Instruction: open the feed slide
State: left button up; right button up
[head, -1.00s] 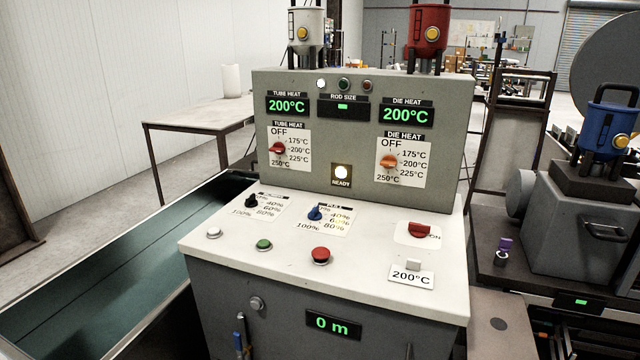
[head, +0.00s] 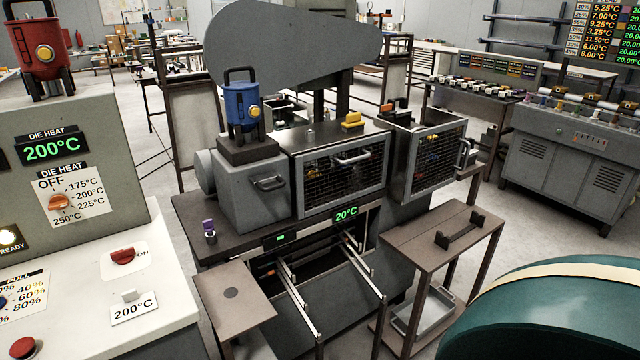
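No part in the head view is labelled as the feed slide, and I cannot tell for certain which part it is. A blue hopper (head: 243,107) with a yellow round knob stands on a dark block atop a grey housing (head: 240,190). A small purple-topped knob (head: 208,225) stands at the machine's left edge. A red hopper (head: 40,48) with a yellow round knob sits on the control cabinet at the upper left. Neither gripper is in view.
The control cabinet (head: 110,205) fills the left side. Mesh-fronted boxes (head: 345,177) stand right of the grey housing. Rails (head: 300,305) stick out below, beside a brown side table (head: 430,240). A rounded teal form (head: 560,315) fills the lower right. Open floor shows behind the table.

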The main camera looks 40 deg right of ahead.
aim_at(258, 181)
jog(key=z, duration=1)
